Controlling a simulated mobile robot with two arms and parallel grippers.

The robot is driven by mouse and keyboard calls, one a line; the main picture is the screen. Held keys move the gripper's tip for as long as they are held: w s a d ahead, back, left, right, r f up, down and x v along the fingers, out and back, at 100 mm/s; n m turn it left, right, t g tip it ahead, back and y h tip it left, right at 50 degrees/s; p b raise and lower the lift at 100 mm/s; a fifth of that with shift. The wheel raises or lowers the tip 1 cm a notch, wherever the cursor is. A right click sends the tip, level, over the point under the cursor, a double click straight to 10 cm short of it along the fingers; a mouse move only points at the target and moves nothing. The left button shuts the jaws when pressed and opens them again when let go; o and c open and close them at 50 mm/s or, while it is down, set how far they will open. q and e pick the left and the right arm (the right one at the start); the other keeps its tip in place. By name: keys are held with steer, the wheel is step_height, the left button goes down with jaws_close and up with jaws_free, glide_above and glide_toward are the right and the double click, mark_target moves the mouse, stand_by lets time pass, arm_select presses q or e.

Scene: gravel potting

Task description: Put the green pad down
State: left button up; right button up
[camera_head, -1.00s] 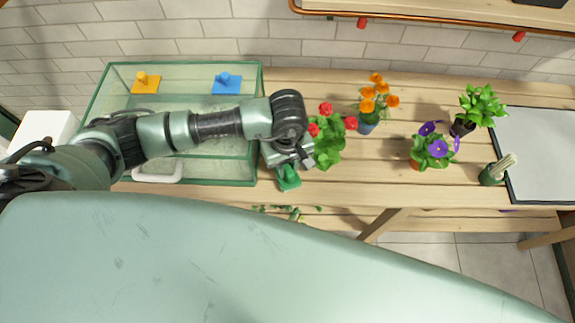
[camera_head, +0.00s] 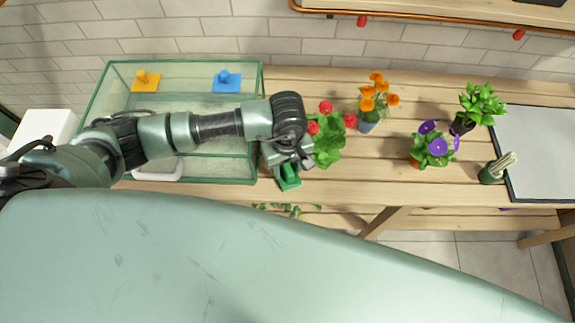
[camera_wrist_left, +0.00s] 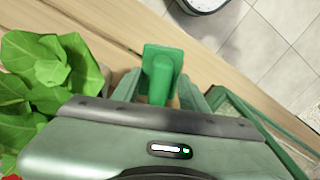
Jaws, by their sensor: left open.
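The green pad (camera_head: 290,183) is a small flat square with an upright green handle. It appears to rest on the wooden tabletop near its front edge, just right of the glass tank. In the left wrist view the pad (camera_wrist_left: 165,53) shows beyond the fingers, with its handle (camera_wrist_left: 160,85) between them. My left gripper (camera_head: 285,168) is directly over the pad, pointing down. Its fingers (camera_wrist_left: 160,92) are open, one on each side of the handle. Whether they touch it I cannot tell. My right gripper is not in view.
The glass tank (camera_head: 256,165) stands left of the pad, with yellow (camera_head: 145,84) and blue (camera_head: 227,84) handled pads at its back. A red-flowered plant (camera_head: 328,147) stands close on the right. Further right are orange (camera_head: 372,100) and purple (camera_head: 434,150) flowers, a cactus (camera_head: 495,170) and a grey mat (camera_head: 540,150).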

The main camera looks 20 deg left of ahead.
arm_select(q)
step_height(320, 180, up, 12)
steer(key=b, duration=0.3)
steer(key=shift+s, duration=0.1)
stand_by(0.5)
